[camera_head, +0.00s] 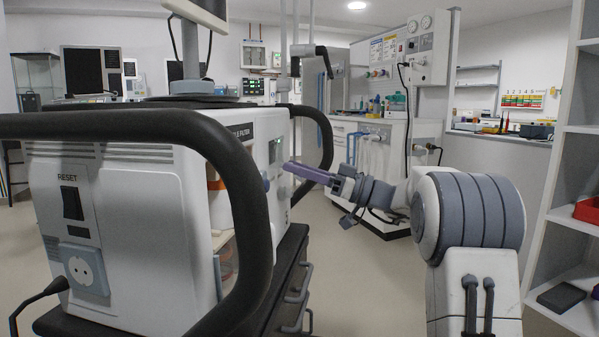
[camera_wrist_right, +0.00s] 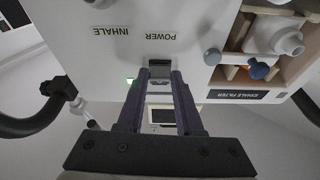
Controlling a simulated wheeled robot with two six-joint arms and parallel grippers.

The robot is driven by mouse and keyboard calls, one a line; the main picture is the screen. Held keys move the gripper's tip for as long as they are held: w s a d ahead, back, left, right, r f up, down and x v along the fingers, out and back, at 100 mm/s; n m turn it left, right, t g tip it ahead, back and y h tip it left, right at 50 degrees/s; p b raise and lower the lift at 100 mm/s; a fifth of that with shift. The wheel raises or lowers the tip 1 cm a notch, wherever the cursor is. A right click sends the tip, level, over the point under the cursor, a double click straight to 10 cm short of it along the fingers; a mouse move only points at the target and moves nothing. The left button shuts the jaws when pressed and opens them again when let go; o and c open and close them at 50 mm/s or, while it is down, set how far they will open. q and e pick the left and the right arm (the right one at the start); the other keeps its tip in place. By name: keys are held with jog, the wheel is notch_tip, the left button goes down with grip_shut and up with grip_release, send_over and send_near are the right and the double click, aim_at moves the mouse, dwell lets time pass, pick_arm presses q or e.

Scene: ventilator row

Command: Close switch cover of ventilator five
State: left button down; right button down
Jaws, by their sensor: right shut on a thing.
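A white ventilator (camera_head: 125,225) stands at the left in the head view. No number shows on it, so I cannot tell whether it is ventilator five. My right gripper (camera_head: 288,168) reaches its side panel from the right, with purple-grey fingers. In the right wrist view, the right gripper (camera_wrist_right: 160,75) is at the panel (camera_wrist_right: 105,60) by the inverted POWER label. I cannot tell the cover's angle. My left gripper is not in view.
A black handle bar (camera_head: 262,230) curves around the ventilator's near corner. An open filter compartment (camera_wrist_right: 262,50) with a blue knob (camera_wrist_right: 259,69) is beside the fingers. A green light (camera_wrist_right: 129,80) is close by. White shelves (camera_head: 572,230) stand at the right. Floor between is clear.

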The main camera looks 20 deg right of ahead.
jog(key=c, duration=0.6)
grip_release()
jog(key=shift+a, duration=0.1)
jog(key=shift+o, duration=0.2)
jog(key=p+v, duration=0.2)
jog(key=v, duration=0.8)
jog(key=shift+d+p, duration=0.2)
jog(key=shift+p, duration=0.2)
jog(key=shift+s+f, duration=0.1)
